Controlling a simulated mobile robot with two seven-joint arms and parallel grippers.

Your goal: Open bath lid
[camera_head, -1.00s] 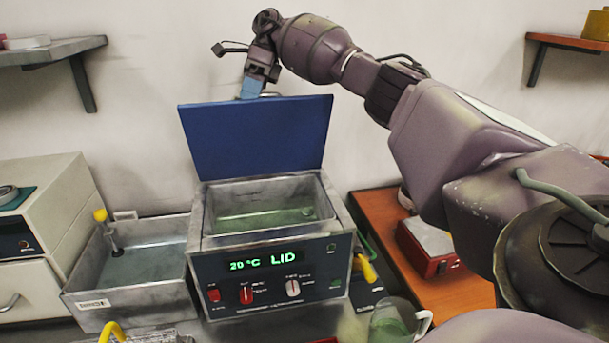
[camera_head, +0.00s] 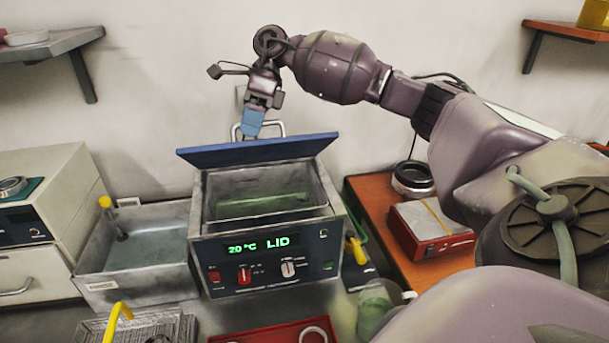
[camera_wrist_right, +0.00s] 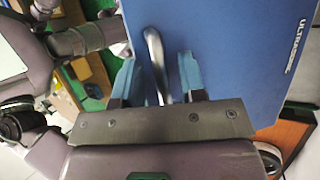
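The blue bath lid (camera_head: 255,151) is raised off the bath and tipped far back, so it shows as a thin strip behind the opening. The bath (camera_head: 265,262) is a grey box with greenish liquid inside; its display reads 20 °C LID. The silver lid handle (camera_head: 272,126) stands above the lid's back side. My right gripper (camera_head: 251,128) is at the handle. In the right wrist view, its blue fingers (camera_wrist_right: 160,78) are apart on either side of the handle (camera_wrist_right: 156,55), with a visible gap beside it. The lid's face (camera_wrist_right: 235,50) fills the right. My left gripper is not in view.
A metal tank (camera_head: 140,262) stands left of the bath. A red box (camera_head: 430,232) and a dark ring-shaped item (camera_head: 413,178) are on the orange surface at right. A red tray (camera_head: 275,337), a glass beaker (camera_head: 375,308) and a yellow-handled basket (camera_head: 135,328) are in front.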

